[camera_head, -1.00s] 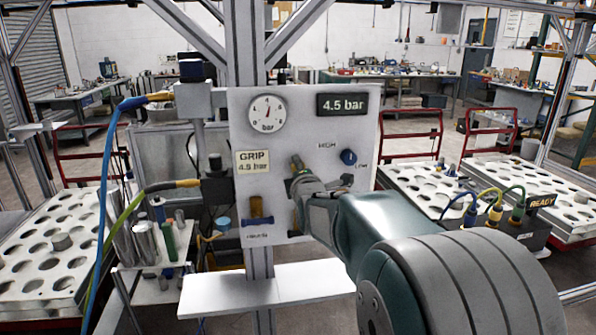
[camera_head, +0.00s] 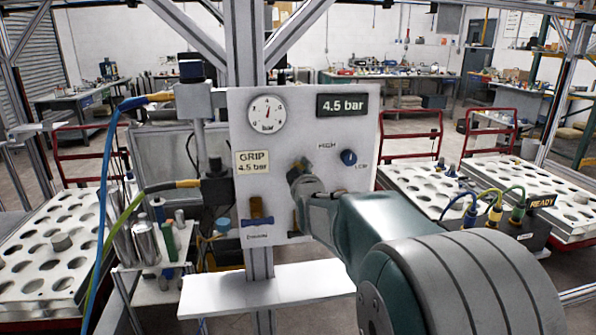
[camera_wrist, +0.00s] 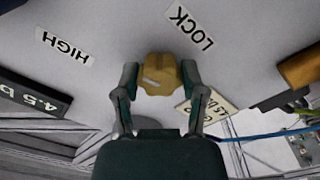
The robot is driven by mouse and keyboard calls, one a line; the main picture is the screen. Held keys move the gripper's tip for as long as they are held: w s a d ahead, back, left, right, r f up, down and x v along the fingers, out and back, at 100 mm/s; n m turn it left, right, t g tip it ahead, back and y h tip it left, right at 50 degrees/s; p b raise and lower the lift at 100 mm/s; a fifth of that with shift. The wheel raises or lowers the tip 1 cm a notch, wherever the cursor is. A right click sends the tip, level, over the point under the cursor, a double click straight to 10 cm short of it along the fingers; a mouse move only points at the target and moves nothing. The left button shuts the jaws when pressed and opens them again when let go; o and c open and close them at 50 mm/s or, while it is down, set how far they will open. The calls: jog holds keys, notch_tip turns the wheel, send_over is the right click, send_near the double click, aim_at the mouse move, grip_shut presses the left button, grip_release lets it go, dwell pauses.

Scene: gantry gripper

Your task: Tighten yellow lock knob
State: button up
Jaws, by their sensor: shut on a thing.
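The yellow lock knob (camera_wrist: 160,72) sits on the light panel, beside the LOCK label (camera_wrist: 190,27) in the wrist view. A short pale mark shows on its face. My gripper (camera_wrist: 160,82) has one finger on each side of the knob and is shut on it. In the head view my gripper (camera_head: 303,184) reaches the middle of the panel (camera_head: 345,215) from the right. The knob (camera_head: 297,168) is partly hidden there by the gripper.
The panel carries a round gauge (camera_head: 267,114), a 4.5 bar display (camera_head: 343,104), a blue knob (camera_head: 349,157) and a blue-handled brass fitting (camera_head: 257,217). A white shelf (camera_head: 270,287) juts out below. Hoses hang at left. Trays with holes (camera_head: 40,265) stand at both sides.

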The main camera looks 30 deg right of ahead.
jog(key=m, duration=0.4)
jog(key=shift+f+m, duration=0.4)
jog(key=m, duration=1)
jog(key=shift+m, duration=2.7)
jog(key=o, duration=1.1)
jog(key=shift+o, duration=0.2)
jog(key=shift+r, duration=0.15)
